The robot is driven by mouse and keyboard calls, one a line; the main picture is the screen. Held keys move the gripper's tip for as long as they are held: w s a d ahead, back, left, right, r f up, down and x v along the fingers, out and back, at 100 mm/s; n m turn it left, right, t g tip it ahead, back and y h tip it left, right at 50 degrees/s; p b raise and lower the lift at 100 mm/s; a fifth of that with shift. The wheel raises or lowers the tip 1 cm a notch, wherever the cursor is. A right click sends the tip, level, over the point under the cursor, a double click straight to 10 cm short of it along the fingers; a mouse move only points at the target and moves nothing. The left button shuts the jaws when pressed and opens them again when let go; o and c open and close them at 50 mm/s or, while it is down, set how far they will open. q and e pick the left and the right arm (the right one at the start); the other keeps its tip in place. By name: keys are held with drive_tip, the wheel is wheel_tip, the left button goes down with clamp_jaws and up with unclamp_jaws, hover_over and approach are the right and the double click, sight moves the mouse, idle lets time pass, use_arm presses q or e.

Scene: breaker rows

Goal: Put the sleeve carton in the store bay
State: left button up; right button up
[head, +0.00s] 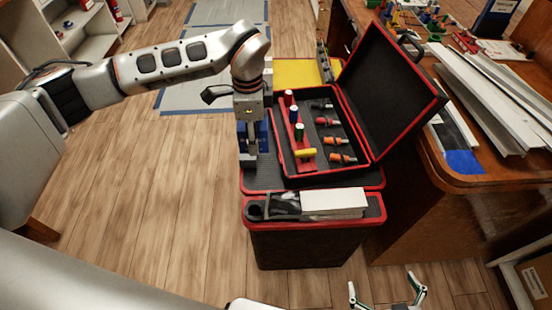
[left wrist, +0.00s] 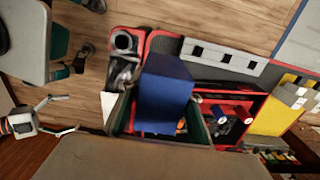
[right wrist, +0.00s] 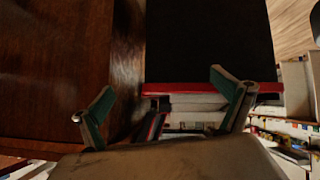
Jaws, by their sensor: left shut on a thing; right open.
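A blue box-shaped carton (left wrist: 165,92) is between the fingers of my left gripper (head: 249,150). In the head view the carton (head: 263,136) shows partly behind that gripper, at the left edge of the open toolbox. I cannot read any label, so whether it is the sleeve carton is not certain. My left gripper is shut on it, above the black red-edged top. My right gripper (head: 386,287) is open and empty, low in front of the case; its spread fingers also show in the right wrist view (right wrist: 163,95). No bay is clearly marked as the store bay.
The open toolbox (head: 374,148) holds screwdrivers and orange-tipped tools, its lid raised at the right. A front tray (head: 376,207) holds a white box (head: 335,202) and a grey tool. A wooden bench (head: 480,180) stands right. Floor at left is clear.

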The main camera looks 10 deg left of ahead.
use_arm(q)
drive_tip(key=b, duration=0.1)
hover_over(258, 182)
wheel_tip(258, 182, down, 5)
wheel_tip(258, 182, down, 6)
drive_tip(key=shift+f+b, duration=0.25)
drive_tip(key=shift+b, duration=0.5)
drive_tip(key=shift+f, duration=0.25)
wheel_tip(258, 182, down, 5)
drive_tip(key=shift+s+f+b, duration=0.1)
drive_tip(key=shift+f+b, duration=0.05)
drive_tip(key=shift+b, duration=0.7)
drive_tip(key=shift+f, duration=0.25)
drive_tip(key=shift+r, duration=0.2)
drive_tip(key=shift+f, duration=0.1)
use_arm(e)
drive_tip(key=shift+w+a+y, duration=0.3)
drive_tip(key=shift+w+a, duration=0.4)
drive_tip(key=shift+w, duration=0.1)
use_arm(q)
drive_tip(key=o, duration=0.9)
drive_tip(key=shift+a, duration=0.1)
drive_tip(key=shift+c, duration=0.2)
use_arm(e)
drive_tip(key=shift+d+f, duration=0.1)
